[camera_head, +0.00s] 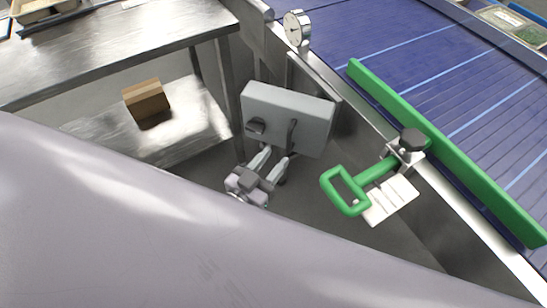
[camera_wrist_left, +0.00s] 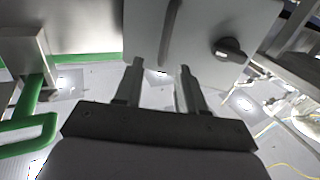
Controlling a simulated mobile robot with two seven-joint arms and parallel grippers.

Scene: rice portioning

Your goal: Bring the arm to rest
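My left gripper (camera_head: 270,165) shows in the middle of the head view, in front of a grey box with a dark knob (camera_head: 288,118). In the left wrist view my left gripper (camera_wrist_left: 160,70) has its two fingers apart, with nothing between them. The grey box (camera_wrist_left: 200,30) fills the top of that view, beyond the fingertips; I cannot tell whether they touch it. A large pale arm surface of mine covers the lower left of the head view. My right gripper is not in either view.
A green handle (camera_head: 345,190) on a clamp sticks out right of the gripper, joined to a green rail (camera_head: 450,150) along the blue conveyor (camera_head: 420,60). A steel table (camera_head: 100,50) stands at left, with a brown carton (camera_head: 147,98) on its lower shelf. A dial gauge (camera_head: 296,27) stands behind.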

